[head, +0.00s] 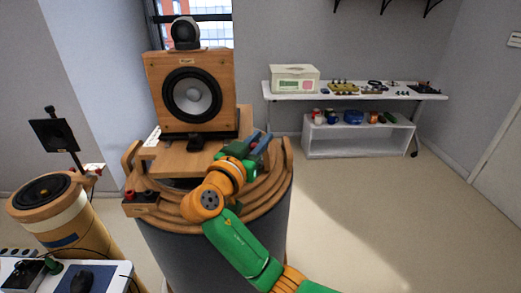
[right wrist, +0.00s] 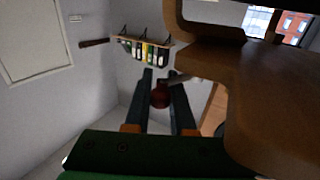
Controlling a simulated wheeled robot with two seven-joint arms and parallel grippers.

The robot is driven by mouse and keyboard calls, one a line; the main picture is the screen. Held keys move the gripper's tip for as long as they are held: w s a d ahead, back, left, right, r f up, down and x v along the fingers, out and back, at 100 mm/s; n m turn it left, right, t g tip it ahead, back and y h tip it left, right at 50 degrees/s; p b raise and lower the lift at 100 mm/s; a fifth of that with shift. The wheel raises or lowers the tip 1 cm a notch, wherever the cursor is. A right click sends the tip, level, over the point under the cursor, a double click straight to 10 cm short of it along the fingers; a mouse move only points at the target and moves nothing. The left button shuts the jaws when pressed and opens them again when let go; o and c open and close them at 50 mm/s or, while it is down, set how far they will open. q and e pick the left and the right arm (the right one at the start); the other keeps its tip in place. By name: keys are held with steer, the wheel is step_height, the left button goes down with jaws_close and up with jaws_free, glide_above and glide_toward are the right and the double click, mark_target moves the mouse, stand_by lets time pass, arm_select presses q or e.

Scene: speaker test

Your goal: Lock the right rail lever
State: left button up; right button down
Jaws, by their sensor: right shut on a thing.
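The right rail lever shows in the right wrist view as a dark red round knob (right wrist: 160,95) on a pale metal stem. My right gripper (right wrist: 163,82) has its two dark fingers on either side of the knob, shut on it. In the head view my right gripper (head: 262,142) is at the right side of the wooden sled under the speaker (head: 192,92); the gripper mostly hides the lever there. Whether the lever is locked cannot be told. My left gripper is not in view.
The speaker stands on a round stepped wooden platform (head: 276,192) with upright wooden handles. A small block with red knobs (head: 140,203) sits at its left. A wooden drum-shaped stand (head: 75,225) is further left. A white table (head: 420,96) with items stands at the back right.

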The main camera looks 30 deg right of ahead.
steer(key=shift+s+a+m+g+h+b, duration=0.15)
steer(key=shift+m+g+h+b, duration=0.25)
steer(key=shift+m+g+b, duration=0.3)
steer(key=shift+a+m+g+h+b, duration=0.15)
steer(key=shift+m+g+h+b, duration=0.3)
steer(key=shift+g, duration=0.35)
steer(key=c, duration=0.8)
jaws_free()
steer(key=shift+o, duration=0.2)
steer(key=b+v, duration=0.3)
steer(key=v, duration=0.4)
